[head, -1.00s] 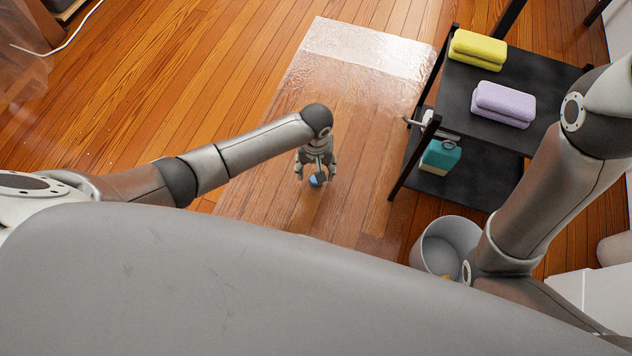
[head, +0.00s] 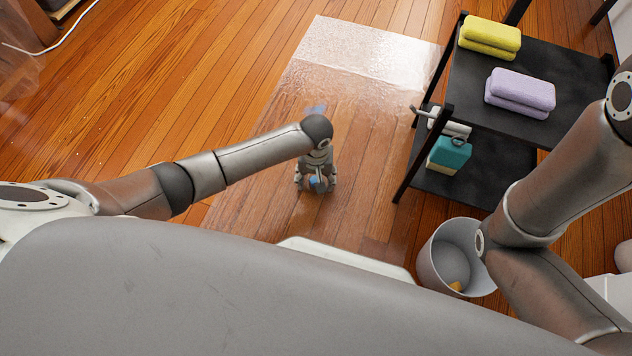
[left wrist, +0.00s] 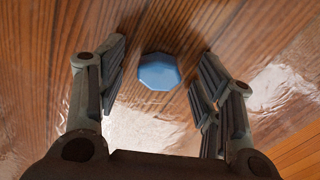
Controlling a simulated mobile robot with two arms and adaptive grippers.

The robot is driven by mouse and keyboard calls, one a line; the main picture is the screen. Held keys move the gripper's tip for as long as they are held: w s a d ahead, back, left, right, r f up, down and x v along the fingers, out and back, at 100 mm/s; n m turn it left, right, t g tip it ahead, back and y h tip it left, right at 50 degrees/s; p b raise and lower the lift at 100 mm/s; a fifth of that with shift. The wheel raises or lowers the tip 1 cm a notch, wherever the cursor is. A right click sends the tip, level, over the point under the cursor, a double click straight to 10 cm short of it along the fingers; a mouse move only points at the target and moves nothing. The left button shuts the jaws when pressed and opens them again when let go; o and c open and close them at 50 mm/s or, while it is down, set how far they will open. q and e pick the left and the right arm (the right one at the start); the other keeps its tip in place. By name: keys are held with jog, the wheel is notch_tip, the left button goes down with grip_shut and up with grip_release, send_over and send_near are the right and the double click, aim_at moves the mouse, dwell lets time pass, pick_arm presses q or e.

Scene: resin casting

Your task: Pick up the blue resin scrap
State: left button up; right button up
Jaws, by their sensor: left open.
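The blue resin scrap (left wrist: 160,71) is a small faceted blue piece on the film-covered wooden floor. In the left wrist view it lies between my left gripper's two spread fingers, with a gap on each side. In the head view the scrap (head: 315,183) shows as a bit of blue between the fingers of my left gripper (head: 316,187), which points down at the floor. My left gripper (left wrist: 161,72) is open and empty. My right arm comes in at the right, but its gripper is out of view.
A grey bin (head: 430,258) with a yellowish piece inside stands at the right. Clear film (head: 350,55) covers the floor. A pale blue patch (head: 315,109) shows beyond my arm.

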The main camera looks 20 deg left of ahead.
pick_arm(q)
jog(key=c, duration=1)
